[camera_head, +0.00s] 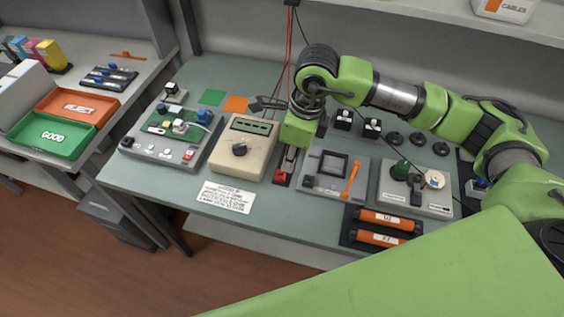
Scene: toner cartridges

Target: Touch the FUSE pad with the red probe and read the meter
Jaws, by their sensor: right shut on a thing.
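My right gripper (291,152) points down between the meter and the grey frame tray. It is shut on a slim thing that seems to be the red probe, mostly hidden by the fingers. A red block (281,177) on a dark base shows just below the fingertips. The beige meter (243,148) with a dark display and a round dial stands directly left of the gripper. Its reading is too small to tell. The grey test board (170,130) with a green circuit lies further left, apart from the gripper. I cannot make out the FUSE label. My left gripper is not in view.
A white printed card (226,197) lies in front of the meter. Right of the gripper are a grey tray (325,184), a grey fixture (413,202) and orange cartridges (390,221). Red and black cables hang behind. Reject (78,106) and good (50,136) trays sit far left.

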